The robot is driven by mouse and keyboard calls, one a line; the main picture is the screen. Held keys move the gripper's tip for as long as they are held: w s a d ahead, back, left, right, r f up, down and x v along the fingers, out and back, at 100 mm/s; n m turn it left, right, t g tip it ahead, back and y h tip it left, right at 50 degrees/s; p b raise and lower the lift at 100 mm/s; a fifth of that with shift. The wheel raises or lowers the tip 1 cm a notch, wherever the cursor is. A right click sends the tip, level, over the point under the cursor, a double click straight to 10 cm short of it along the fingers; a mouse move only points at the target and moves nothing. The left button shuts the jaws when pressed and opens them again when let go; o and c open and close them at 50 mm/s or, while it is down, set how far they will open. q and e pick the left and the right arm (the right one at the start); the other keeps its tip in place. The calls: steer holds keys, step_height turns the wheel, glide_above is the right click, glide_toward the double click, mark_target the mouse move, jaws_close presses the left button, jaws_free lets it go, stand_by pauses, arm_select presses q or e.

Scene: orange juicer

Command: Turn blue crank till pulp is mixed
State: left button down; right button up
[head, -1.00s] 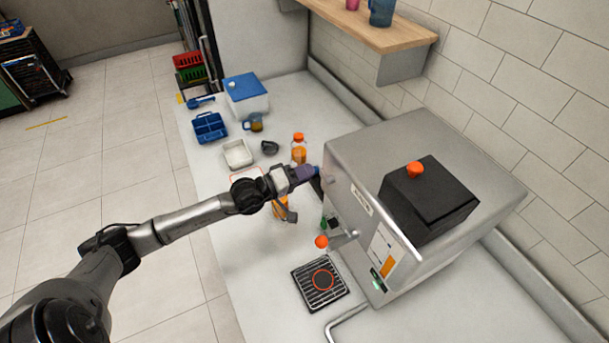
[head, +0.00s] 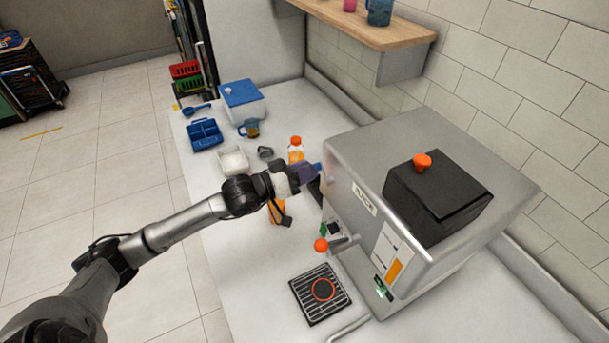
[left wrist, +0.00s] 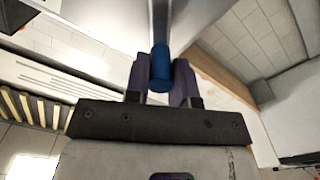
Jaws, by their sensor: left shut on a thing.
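The juicer (head: 352,235) is a large steel box with a black top block on the counter. Its blue crank handle shows in the left wrist view (left wrist: 161,68) as a blue cylinder on a metal arm. My left gripper (head: 312,170) is at the juicer's left side, with its purple fingers on both sides of the handle and shut on it. In the left wrist view the gripper (left wrist: 160,85) closes around the handle's near end. In the head view only a small blue bit of the handle shows past the fingers. The pulp is not visible. My right gripper is not in view.
A spout with an orange knob (head: 321,245) stands over a black drip grate (head: 320,295). Orange juice bottles (head: 296,150), a white tray (head: 233,160), a blue caddy (head: 205,134) and a jug (head: 249,128) stand farther back. A wooden shelf (head: 365,35) hangs above.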

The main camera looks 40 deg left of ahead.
arm_select(q)
steer(key=shift+d, duration=0.1)
stand_by(0.5)
steer(key=c, duration=1)
jaws_free()
steer(key=shift+o, duration=0.2)
steer(key=b+v, duration=0.2)
steer(key=v, duration=1.2)
